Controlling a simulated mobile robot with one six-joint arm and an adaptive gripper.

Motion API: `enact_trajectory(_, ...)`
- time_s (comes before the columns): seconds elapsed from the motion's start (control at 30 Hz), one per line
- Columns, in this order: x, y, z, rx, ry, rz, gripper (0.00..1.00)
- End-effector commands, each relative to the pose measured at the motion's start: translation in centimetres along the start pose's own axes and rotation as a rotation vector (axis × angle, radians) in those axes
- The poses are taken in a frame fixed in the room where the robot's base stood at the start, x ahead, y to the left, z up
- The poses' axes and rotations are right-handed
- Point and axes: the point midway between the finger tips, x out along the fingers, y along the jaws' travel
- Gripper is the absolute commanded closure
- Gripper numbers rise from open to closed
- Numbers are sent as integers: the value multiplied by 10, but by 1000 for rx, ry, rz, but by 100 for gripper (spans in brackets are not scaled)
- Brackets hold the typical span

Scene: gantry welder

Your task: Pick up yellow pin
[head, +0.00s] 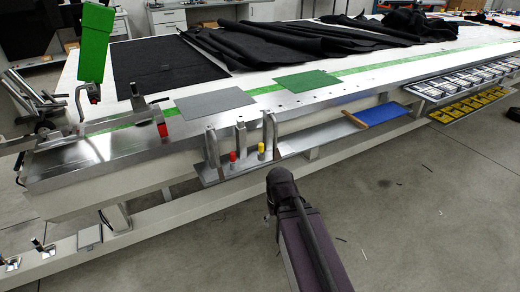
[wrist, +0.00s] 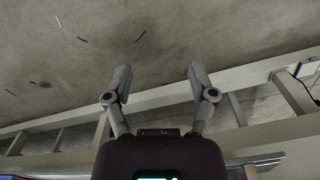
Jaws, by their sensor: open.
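A yellow pin (head: 261,151) stands upright on the narrow metal shelf along the front side of the long table, beside metal brackets. A red pin (head: 233,158) stands to its left on the same shelf. My arm shows in the head view in front of the shelf, but the fingers are not visible there. In the wrist view my gripper (wrist: 157,82) is open and empty, its two fingers wide apart over floor and a pale frame beam. Neither pin shows in the wrist view.
The long table (head: 75,150) carries dark cloth (head: 300,40), a grey sheet (head: 215,101) and a green sheet (head: 307,81). A blue sheet (head: 383,112) lies on the shelf to the right. Yellow parts (head: 465,108) sit on a rack at far right. The floor in front is mostly clear.

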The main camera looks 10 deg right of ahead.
Motion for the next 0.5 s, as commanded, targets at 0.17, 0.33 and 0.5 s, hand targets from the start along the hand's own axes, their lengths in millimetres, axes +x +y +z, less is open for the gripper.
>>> enact_trajectory(0.17, -20, 0, -18, -4, 25, -2, 27)
enact_trajectory(0.33, -49, 5, -48, -8, 71, -4, 27)
enact_trajectory(0.5, -84, 5, -84, -17, 129, -7, 27)
